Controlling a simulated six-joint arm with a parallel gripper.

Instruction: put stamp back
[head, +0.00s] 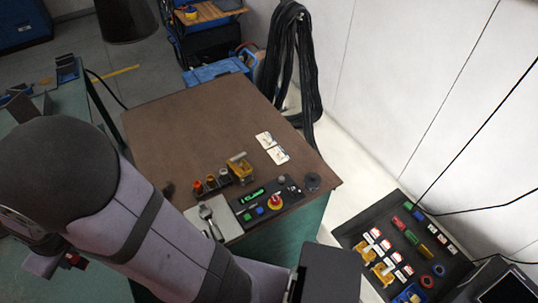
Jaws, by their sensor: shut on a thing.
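My arm reaches from the bottom middle to the left, and its wrist shows at the lower left. My gripper (70,261) is only partly visible there, over the green bench and largely behind my own arm. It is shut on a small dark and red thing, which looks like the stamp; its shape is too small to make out. On the brown table, a small dark rack (212,187) holds upright pieces with orange, red and pale tops. A yellow block (240,173) with a pale bar on top stands beside the rack. Two white printed cards (278,155) lie to its right.
The table's middle and back are clear. A dark tray (405,252) of coloured parts lies lower right. My arm covers the front left.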

